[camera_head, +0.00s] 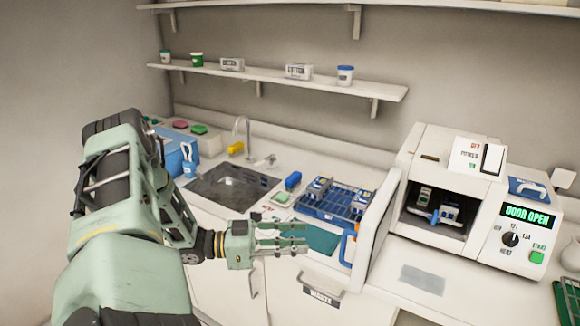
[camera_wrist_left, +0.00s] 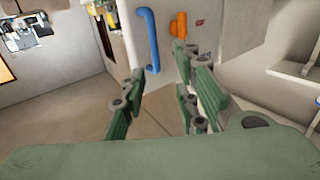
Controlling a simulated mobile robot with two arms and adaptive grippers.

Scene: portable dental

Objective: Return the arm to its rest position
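My left arm (camera_head: 125,215) is pale green and reaches in from the left of the head view. Its gripper (camera_head: 303,238) is over the front of the counter, near a teal mat. The left wrist view shows its green fingers apart, with nothing between them (camera_wrist_left: 163,90). I cannot tell its exact height above the counter. My right gripper is not in view.
A white machine (camera_head: 460,185) reading "DOOR OPEN" stands at right, its door (camera_head: 374,225) swung open. A sink (camera_head: 232,186), a blue rack (camera_head: 335,205) and a teal mat (camera_head: 317,240) are on the counter. Shelves (camera_head: 280,78) hang behind.

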